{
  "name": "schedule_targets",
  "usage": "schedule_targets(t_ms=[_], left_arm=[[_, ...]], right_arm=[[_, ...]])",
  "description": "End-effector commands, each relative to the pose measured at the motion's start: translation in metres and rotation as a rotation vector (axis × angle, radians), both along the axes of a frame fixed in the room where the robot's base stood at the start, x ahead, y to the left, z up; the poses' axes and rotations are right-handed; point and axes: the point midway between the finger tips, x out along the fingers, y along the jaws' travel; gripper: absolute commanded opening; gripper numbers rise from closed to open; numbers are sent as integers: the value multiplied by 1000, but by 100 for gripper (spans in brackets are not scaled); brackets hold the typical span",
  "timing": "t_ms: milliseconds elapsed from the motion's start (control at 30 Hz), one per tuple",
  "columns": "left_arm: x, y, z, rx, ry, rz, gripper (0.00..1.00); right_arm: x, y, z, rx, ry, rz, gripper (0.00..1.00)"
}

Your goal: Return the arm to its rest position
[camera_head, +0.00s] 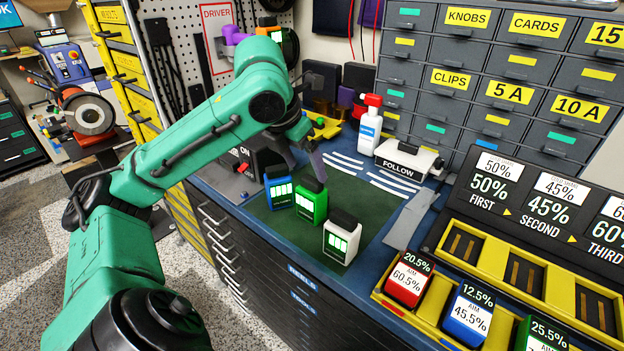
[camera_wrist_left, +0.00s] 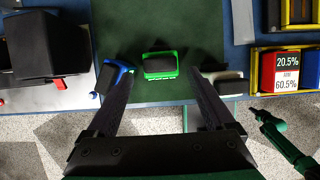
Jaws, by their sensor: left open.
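My left arm reaches in from the left in the head view, bent over the blue workbench. Its gripper (camera_head: 312,155) is above the far part of the green mat (camera_head: 300,238), partly hidden by the wrist. My right gripper is not recognisable in either view.
A yellow tray (camera_head: 396,308) holds red, blue and green packs at the right. A yellow rack with empty slots (camera_head: 462,245) stands behind it. A white-and-red bottle (camera_head: 370,122) and a white FOLLOW block (camera_head: 408,160) stand behind the mat. Drawer cabinets (camera_head: 450,50) close off the back.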

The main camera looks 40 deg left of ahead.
Motion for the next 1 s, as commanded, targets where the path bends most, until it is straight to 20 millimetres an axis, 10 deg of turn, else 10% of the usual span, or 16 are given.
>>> schedule_targets(t_ms=[733, 1000], left_arm=[[-9, 0, 24, -1, 2, 0, 87], [-9, 0, 81, -1, 2, 0, 87]], right_arm=[[0, -1, 9, -1, -1, -2, 0], [0, -2, 66, -2, -1, -2, 0]])
